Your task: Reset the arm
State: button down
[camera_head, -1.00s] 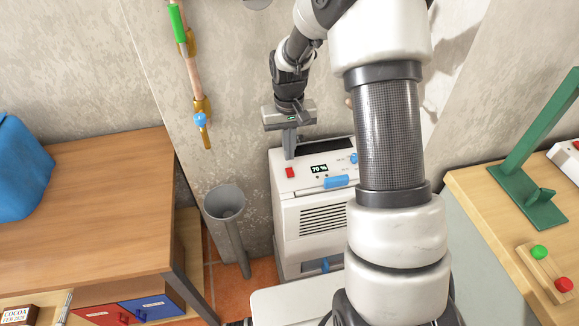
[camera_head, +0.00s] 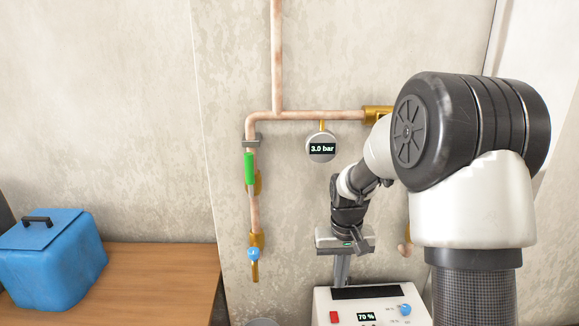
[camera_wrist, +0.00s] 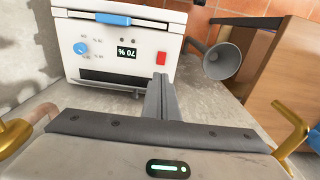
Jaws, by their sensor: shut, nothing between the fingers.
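My gripper (camera_head: 341,272) is above the back of a white dehumidifier-like machine (camera_head: 322,304), near the wall. In the wrist view its fingers (camera_wrist: 159,95) are together with nothing between them. The machine (camera_wrist: 75,38) shows in the wrist view with a blue knob, a red button and a display reading 70 %. My arm is bent and reaches forward in front of the wall; it hides part of the pipework and the machine's right side.
A copper pipe (camera_head: 277,60) with a green-handled valve (camera_head: 249,169) and a gauge (camera_head: 321,148) reading 3.0 bar runs along the wall. A blue box (camera_head: 50,262) sits on a wooden table (camera_head: 165,275) at left. A grey funnel (camera_wrist: 222,62) stands beside the machine.

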jog(key=s+r+t+p, duration=0.15)
jog(key=s+r, duration=0.35)
jog(key=r, duration=0.7)
jog(key=s+r+t+p, duration=0.3)
jog(key=s+r+p, duration=0.2)
jog(key=s+r, duration=1)
jog(key=s, duration=0.4)
jog(key=shift+w+f+t, duration=0.1)
jog(key=shift+w+t, duration=0.05)
jog(key=shift+t, duration=0.1)
jog(key=w+f+g+b, duration=0.2)
jog(key=w+f+b, duration=0.4)
jog(key=w+f, duration=1.5)
jog(key=x, duration=0.4)
jog(key=shift+s, duration=0.35)
jog(key=shift+a+f, duration=0.1)
jog(key=shift+f, duration=0.05)
